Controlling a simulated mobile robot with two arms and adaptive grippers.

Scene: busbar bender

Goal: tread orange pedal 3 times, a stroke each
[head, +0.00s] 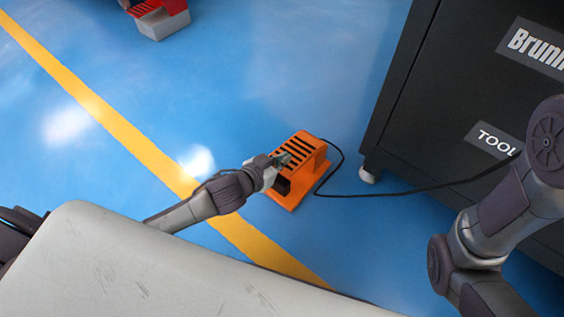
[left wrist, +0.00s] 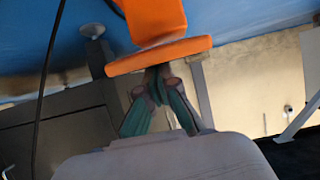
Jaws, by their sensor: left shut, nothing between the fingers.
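The orange pedal (head: 316,153) sits on the blue floor in the middle of the head view. It has a black-striped top and a flat base plate, and a black cable runs from it. My left gripper (head: 283,159) is shut and empty, at the pedal's left side by the striped part. It hides some of the pedal, and I cannot tell whether it touches. In the left wrist view the shut teal fingers (left wrist: 157,84) overlap the edge of the orange pedal (left wrist: 160,54). My right gripper is out of view; only part of the right arm shows.
A dark tool cabinet (head: 430,95) on feet stands right of the pedal. The cable (head: 420,191) crosses in front of it. A yellow line (head: 75,88) crosses the floor. A red object with a grey block (head: 164,25) is at the top left.

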